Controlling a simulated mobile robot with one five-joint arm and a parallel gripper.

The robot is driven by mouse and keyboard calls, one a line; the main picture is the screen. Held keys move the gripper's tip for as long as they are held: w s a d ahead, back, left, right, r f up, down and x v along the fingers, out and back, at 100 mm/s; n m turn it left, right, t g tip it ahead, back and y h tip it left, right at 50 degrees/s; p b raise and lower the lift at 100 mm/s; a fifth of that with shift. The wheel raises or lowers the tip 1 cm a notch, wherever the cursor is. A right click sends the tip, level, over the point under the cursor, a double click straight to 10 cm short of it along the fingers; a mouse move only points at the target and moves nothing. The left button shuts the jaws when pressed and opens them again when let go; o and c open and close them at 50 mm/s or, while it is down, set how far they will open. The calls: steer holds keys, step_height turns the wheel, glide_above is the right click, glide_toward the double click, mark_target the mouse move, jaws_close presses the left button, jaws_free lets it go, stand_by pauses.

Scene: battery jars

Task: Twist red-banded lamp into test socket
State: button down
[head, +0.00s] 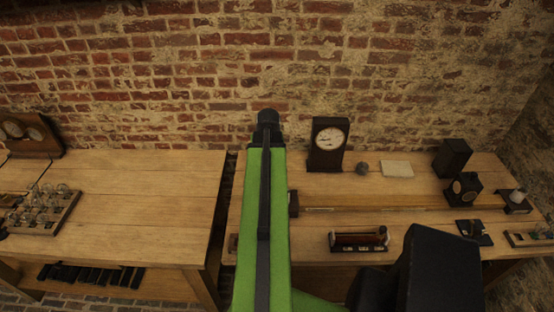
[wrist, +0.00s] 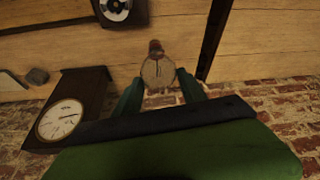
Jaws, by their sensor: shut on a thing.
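My gripper (wrist: 160,77) is shut on a lamp (wrist: 157,71) with a clear round glass bulb. The lamp's reddish-brown end (wrist: 156,47) points away from the gripper, toward the top of the wrist view. A dark block with a round pale-ringed fitting (wrist: 117,9), perhaps the test socket, sits at the top edge of the wrist view, apart from the lamp and to its left. In the head view my arm hides the gripper and lamp; a small dark block (head: 293,203) shows just right of the arm.
A tall dark clock (head: 328,145) stands on the right bench (head: 420,205); it also shows in the wrist view (wrist: 75,110). A coil (head: 358,239), dark boxes (head: 452,157) and a switch (head: 474,232) stand there too. A rack of bulbs (head: 42,212) is on the left bench (head: 140,200). A gap separates the benches.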

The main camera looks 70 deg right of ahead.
steer(key=shift+s+d, duration=0.15)
steer(key=shift+s, duration=0.15)
steer(key=shift+s+m, duration=0.15)
steer(key=shift+m, duration=0.45)
steer(key=s+a+r+m+g+y+p, duration=0.1)
steer(key=s+a+m+g, duration=0.2)
steer(key=m, duration=0.5)
steer(key=s+m+g, duration=0.3)
steer(key=s+m, duration=0.2)
steer(key=m, duration=0.4)
steer(key=f+b, duration=0.4)
steer(key=f, duration=0.1)
steer(key=shift+w+b, duration=0.25)
steer(key=shift+b, duration=0.15)
steer(key=shift+s+a, duration=0.1)
steer(key=shift+f+b, duration=0.35)
steer(key=shift+b, duration=0.05)
steer(key=shift+f+b, duration=0.75)
steer(key=shift+b, duration=0.05)
